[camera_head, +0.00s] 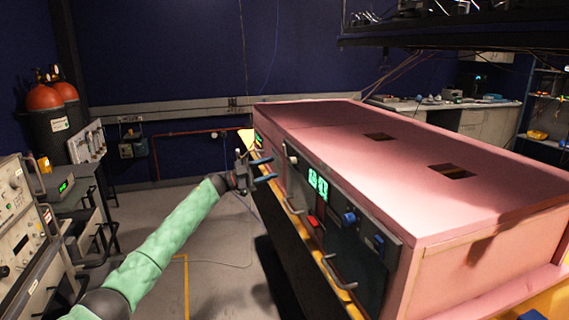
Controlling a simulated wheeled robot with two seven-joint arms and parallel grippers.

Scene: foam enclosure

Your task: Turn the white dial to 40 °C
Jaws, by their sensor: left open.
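The white dial (293,159) sits at the upper left of the dark front panel (345,248) on the pink foam enclosure (330,125). A green lit display (318,183) is on the panel to the right of the dial; its digits are too small to read surely. My left gripper (265,169) is open, with its two dark blue fingers apart and pointing right. In the picture it is just left of the dial, with a gap between them; nothing shows between its fingers. The dial's mark cannot be made out. My right gripper is not in view.
A red switch (313,221), a blue knob (349,217) and metal handles (338,271) stick out from the panel. Instrument racks (20,220) and red-topped cylinders (55,115) stand at the left. Grey floor (215,240) is open between them and the enclosure.

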